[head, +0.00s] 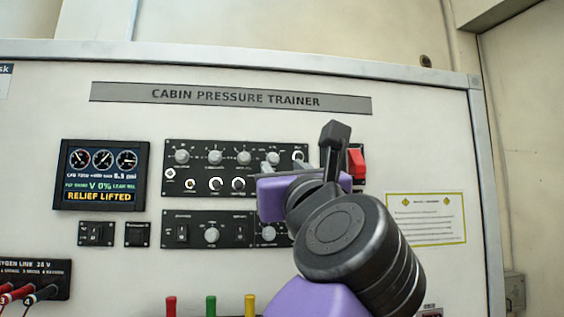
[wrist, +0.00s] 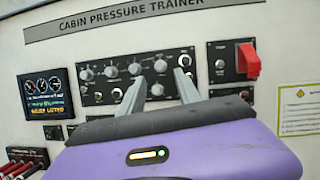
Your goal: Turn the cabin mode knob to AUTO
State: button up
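The upper control panel (head: 203,170) carries a row of grey knobs with smaller switches below. It also shows in the wrist view (wrist: 92,99). The labels are too small to read, so I cannot tell which knob is the cabin mode knob or its setting. My gripper (wrist: 161,77) is open, its two fingers apart in front of the panel's right part. One grey knob (wrist: 160,66) appears between the fingertips; contact cannot be told. In the head view my gripper (head: 302,150) and wrist hide the panel's right end.
A red guarded switch (wrist: 248,60) is right of the fingers. A lower panel (head: 211,235) has another knob and switches. A display (head: 101,175) at left reads "RELIEF LIFTED". Red, green and yellow handles (head: 210,305) stand below. A notice (head: 427,219) is at right.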

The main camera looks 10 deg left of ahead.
aim_at(274, 159)
jog(key=p+x, duration=0.2)
jog(key=x, duration=0.5)
jog(key=shift+s, duration=0.1)
jog(key=shift+c, duration=0.2)
grip_shut()
